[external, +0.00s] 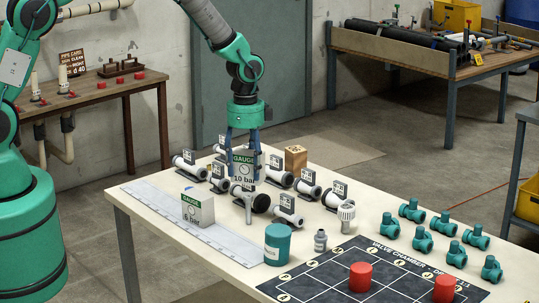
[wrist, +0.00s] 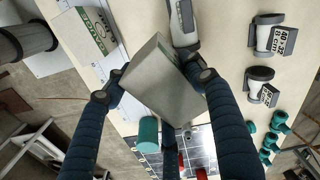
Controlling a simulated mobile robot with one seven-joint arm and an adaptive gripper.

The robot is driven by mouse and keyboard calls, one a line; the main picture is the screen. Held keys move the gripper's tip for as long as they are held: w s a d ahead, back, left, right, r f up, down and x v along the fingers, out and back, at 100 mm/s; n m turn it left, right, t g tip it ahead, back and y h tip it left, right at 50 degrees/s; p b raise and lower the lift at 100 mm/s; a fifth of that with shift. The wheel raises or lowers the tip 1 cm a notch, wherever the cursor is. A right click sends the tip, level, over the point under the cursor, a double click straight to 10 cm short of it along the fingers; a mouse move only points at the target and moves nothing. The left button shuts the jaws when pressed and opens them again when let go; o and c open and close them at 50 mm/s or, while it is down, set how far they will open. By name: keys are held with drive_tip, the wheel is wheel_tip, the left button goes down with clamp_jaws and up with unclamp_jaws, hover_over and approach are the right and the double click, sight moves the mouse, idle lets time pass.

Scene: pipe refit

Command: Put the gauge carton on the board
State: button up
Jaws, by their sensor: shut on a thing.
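My gripper (external: 244,153) is shut on a grey-white gauge carton (external: 244,174) with a green GAUGE band and "10 bar" on it. It holds the carton above the pale table, over the pipe fittings. In the wrist view the carton (wrist: 160,85) sits tilted between my blue fingertips. A second gauge carton (external: 198,208), marked "6 bar", stands on a long pale strip at the left; it also shows in the wrist view (wrist: 92,32). The dark board (external: 402,285), lettered VALVE CHAMBER, lies at the table's front right, apart from my gripper.
Two red cylinders (external: 360,277) stand on the board. A teal tub (external: 277,245) and a small grey fitting (external: 320,240) stand by its far left edge. Labelled grey fittings (external: 288,212) and a wooden block (external: 296,158) crowd the table's middle and back.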

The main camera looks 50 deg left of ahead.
drive_tip(key=w+d+m+p, duration=0.2)
drive_tip(key=d+m, duration=0.8)
drive_tip(key=d, duration=2.9)
drive_tip(key=shift+w+f+p, duration=0.2)
drive_tip(key=shift+f+p, duration=0.15)
drive_tip(key=shift+p, duration=0.3)
drive_tip(key=shift+a+f, duration=0.1)
drive_tip(key=shift+f, duration=0.05)
drive_tip(key=shift+f, duration=2.8)
drive_tip(key=shift+f, duration=2.05)
drive_tip(key=shift+f, duration=0.15)
